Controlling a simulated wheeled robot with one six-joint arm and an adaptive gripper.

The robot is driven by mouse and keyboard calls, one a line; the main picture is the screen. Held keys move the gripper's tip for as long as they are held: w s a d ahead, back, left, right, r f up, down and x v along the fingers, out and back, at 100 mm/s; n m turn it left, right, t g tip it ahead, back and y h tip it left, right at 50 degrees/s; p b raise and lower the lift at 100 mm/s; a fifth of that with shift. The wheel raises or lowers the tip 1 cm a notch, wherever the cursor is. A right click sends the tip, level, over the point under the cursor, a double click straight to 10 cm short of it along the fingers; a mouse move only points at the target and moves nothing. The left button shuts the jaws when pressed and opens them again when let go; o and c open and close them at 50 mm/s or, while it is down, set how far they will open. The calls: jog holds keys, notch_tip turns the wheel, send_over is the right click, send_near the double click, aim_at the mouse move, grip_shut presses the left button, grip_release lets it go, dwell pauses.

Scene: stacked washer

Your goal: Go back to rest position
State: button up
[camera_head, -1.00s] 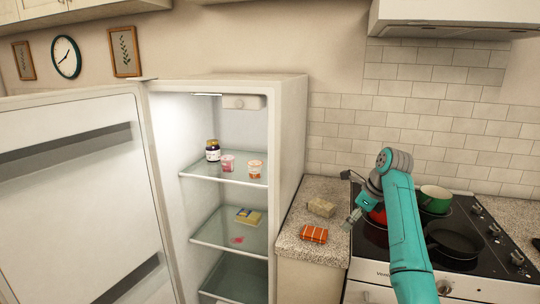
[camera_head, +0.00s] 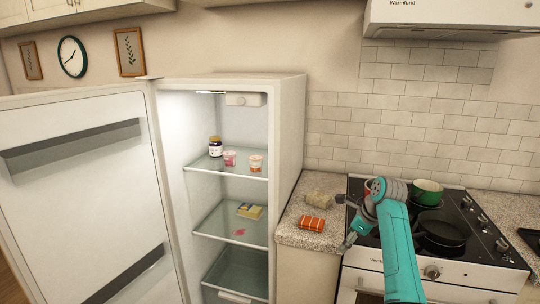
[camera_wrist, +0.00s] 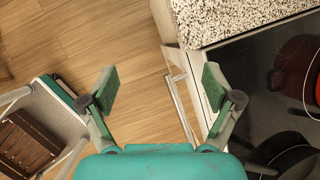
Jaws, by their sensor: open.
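My gripper (camera_wrist: 157,90) is open and empty in the wrist view. Its two fingers stand wide apart over the wooden floor, beside the front of the counter and stove. In the head view my gripper (camera_head: 343,222) is at the left end of my teal arm, in front of the stove's left edge. It is close to the right of an orange package on the counter, with nothing seen in it.
The fridge (camera_head: 289,150) stands open at left, with jars and cups on its shelves. An orange package (camera_head: 312,224) and a beige block (camera_head: 319,200) lie on the speckled counter. The stove (camera_head: 480,235) holds a green pot (camera_head: 428,191) and a dark pan (camera_head: 444,231).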

jog(key=s+a+f+n+t, duration=0.15)
jog(key=s+f, duration=0.25)
jog(key=f, duration=0.7)
jog(key=s+a+f+n+t, duration=0.1)
jog(key=s+f+n, duration=0.3)
jog(key=f, duration=0.7)
jog(key=s+a+f+n+t+h, duration=0.1)
jog(key=s+f+n, duration=0.1)
jog(key=s+f, duration=0.6)
jog(key=s+a+f+n+t+h, duration=0.1)
jog(key=s+f+n+t, duration=0.2)
jog(key=s, duration=0.9)
jog(key=s+a+r+n+t+h, duration=0.1)
jog(key=s+n, duration=0.2)
jog(key=s, duration=0.8)
jog(key=s+r+n+t, duration=0.1)
jog(key=s+r+n, duration=0.15)
jog(key=s, duration=0.85)
jog(key=s+r+n+t, duration=0.2)
jog(key=s+r+n, duration=0.6)
jog(key=s+r, duration=0.9)
notch_tip(320, 180, up, 2)
jog(key=shift+s+a+r+n+t, duration=0.15)
jog(key=shift+s+a+n+t, duration=0.15)
jog(key=shift+s+n+t, duration=0.1)
